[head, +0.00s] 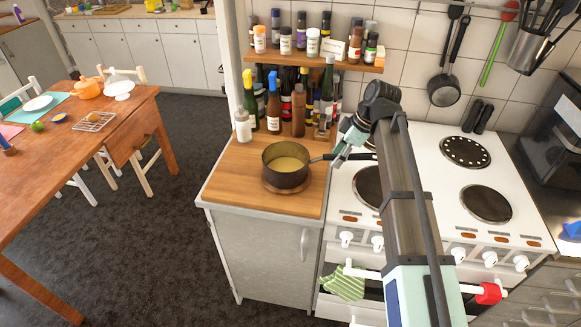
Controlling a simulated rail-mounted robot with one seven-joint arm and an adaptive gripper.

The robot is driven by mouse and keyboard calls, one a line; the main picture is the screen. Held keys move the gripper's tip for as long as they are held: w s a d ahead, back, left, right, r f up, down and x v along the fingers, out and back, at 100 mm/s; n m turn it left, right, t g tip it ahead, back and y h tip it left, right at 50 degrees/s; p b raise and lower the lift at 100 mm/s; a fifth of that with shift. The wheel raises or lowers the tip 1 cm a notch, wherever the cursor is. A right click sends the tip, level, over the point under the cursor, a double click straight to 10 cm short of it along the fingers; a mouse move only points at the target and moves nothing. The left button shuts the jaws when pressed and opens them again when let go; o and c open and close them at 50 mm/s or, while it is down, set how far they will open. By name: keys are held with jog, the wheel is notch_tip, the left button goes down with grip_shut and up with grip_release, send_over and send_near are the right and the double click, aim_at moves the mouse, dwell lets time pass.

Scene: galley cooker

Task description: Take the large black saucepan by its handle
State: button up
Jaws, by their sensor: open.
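The large black saucepan (284,177) stands upright on a round wooden board on the worktop, left of the cooker. It holds something pale yellow. Its dark handle (319,159) points right toward the cooker. My gripper (340,157) is open at the handle, to the right of the pan body. Its fingers overlap the handle in the picture, and part of the handle shows beyond them. I cannot tell whether the handle lies between the fingers or whether they touch it. My arm hides part of the cooker.
Several bottles (273,105) stand behind the pan, under a spice shelf (300,57). The white cooker (400,150) has dark hotplates. A small pan (444,91) and utensils hang on the tiled wall. A green striped cloth (343,284) hangs on the oven rail. A dining table stands left.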

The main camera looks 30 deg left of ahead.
jog(key=shift+f, duration=0.15)
jog(key=shift+f, duration=0.25)
dwell(0.5)
grip_shut()
